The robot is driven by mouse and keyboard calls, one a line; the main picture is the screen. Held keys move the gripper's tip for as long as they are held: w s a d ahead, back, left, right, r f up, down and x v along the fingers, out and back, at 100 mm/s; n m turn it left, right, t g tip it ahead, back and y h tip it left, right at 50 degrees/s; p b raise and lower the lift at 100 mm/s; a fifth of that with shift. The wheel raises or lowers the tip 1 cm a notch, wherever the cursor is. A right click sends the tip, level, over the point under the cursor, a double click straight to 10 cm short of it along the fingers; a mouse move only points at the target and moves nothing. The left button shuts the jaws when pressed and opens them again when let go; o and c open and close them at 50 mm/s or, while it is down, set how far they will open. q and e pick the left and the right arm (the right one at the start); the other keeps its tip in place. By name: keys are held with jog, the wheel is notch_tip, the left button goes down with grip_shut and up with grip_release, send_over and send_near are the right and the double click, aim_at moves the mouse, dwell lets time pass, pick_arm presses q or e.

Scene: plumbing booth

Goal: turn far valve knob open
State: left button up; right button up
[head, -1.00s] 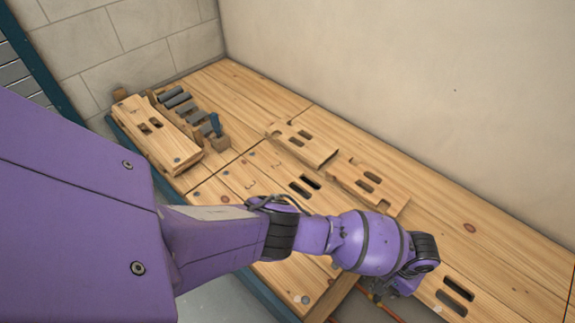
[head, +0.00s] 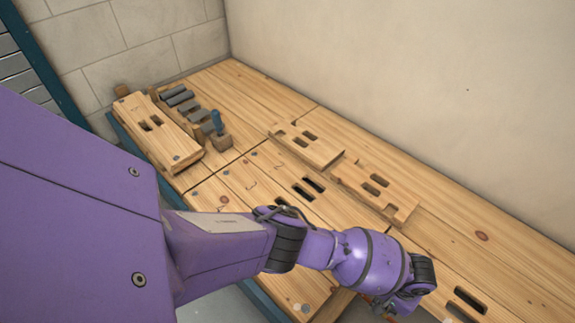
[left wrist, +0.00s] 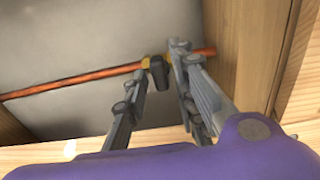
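In the left wrist view, a dark valve knob (left wrist: 158,72) sits on a copper pipe (left wrist: 75,86) with brass-coloured fittings. The pipe runs across a grey surface between wooden members. My left gripper (left wrist: 162,62) reaches toward the pipe, with its two grey fingers spread and the knob between their tips. Firm contact on both sides cannot be made out. In the head view my purple left arm comes in from the left and bends down at the bench's front edge, where its gripper (head: 384,308) is mostly hidden. The knob is hidden there. My right gripper is not in view.
A wooden bench (head: 450,235) with slotted boards (head: 375,188) stands along a plain wall (head: 400,80). A rack of grey cylinders (head: 180,98) and a blue-handled tool (head: 217,122) are at the back left. Wooden members (left wrist: 246,55) flank the pipe closely.

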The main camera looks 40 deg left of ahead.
pick_arm(q)
jog(key=shift+w+r, duration=0.1)
grip_shut()
